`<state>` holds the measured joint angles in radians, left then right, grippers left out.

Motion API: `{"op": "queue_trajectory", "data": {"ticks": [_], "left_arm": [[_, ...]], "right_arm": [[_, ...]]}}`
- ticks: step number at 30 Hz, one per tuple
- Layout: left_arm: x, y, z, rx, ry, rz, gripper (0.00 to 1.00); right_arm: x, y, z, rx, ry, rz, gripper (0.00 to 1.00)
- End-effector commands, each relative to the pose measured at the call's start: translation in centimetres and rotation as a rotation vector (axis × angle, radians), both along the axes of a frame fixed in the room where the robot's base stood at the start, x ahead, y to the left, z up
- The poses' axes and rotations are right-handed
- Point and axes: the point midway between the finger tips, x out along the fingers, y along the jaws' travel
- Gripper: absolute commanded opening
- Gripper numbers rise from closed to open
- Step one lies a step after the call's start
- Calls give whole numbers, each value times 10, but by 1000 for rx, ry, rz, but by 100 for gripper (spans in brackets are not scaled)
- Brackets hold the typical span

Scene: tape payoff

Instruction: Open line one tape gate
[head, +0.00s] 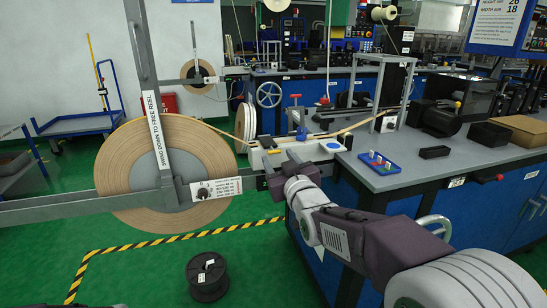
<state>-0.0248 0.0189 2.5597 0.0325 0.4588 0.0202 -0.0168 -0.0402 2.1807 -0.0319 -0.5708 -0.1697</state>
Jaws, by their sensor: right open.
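The tape line's white guide unit (265,157) sits at the near left corner of the grey bench, with a small red part and a blue knob (301,133) by it. Tan tape (345,128) runs from it up to the right. A large tan tape reel (125,165) hangs at left behind a grey frame. My right gripper (292,162) is open at the unit's near side; its fingertips are partly hidden, and I cannot tell whether they touch anything. I cannot make out which part is the line one gate or how it stands. My left gripper is not in view.
A blue tray with small coloured pegs (379,163) and a black box (434,152) stand on the bench to the right. A grey frame bar (60,210) crosses at left. A black spool (207,278) stands on the green floor near striped tape.

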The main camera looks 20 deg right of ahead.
Motion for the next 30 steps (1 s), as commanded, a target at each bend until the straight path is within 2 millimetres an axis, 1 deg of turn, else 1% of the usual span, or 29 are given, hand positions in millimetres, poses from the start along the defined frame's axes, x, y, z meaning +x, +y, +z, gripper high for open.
{"op": "queue_trajectory", "data": {"ticks": [1, 3, 7, 11, 17, 18, 20, 21, 23, 24, 30], "left_arm": [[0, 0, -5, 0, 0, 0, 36], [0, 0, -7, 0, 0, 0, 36], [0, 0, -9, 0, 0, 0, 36], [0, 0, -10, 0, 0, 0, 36], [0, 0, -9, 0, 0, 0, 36], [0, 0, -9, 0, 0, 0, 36], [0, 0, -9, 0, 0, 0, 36], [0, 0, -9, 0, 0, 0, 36], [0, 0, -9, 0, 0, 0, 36], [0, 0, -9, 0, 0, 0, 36], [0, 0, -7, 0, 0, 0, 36]], "right_arm": [[12, 1, -4, 0, 1, 1, 51], [26, 1, -3, 0, 1, 0, 51], [45, 2, -2, 0, 1, 0, 51], [53, 2, -1, 0, 0, 0, 51], [54, 2, -1, 0, 1, 0, 51], [54, 2, -1, 0, 1, 0, 48], [54, 2, -1, 0, 1, 0, 31], [54, 2, -1, 0, 1, 1, 20], [54, 2, -1, 0, 1, 1, 3], [54, 2, -1, 0, 1, 1, 0], [53, 3, 0, 0, 5, 2, 0]]}}
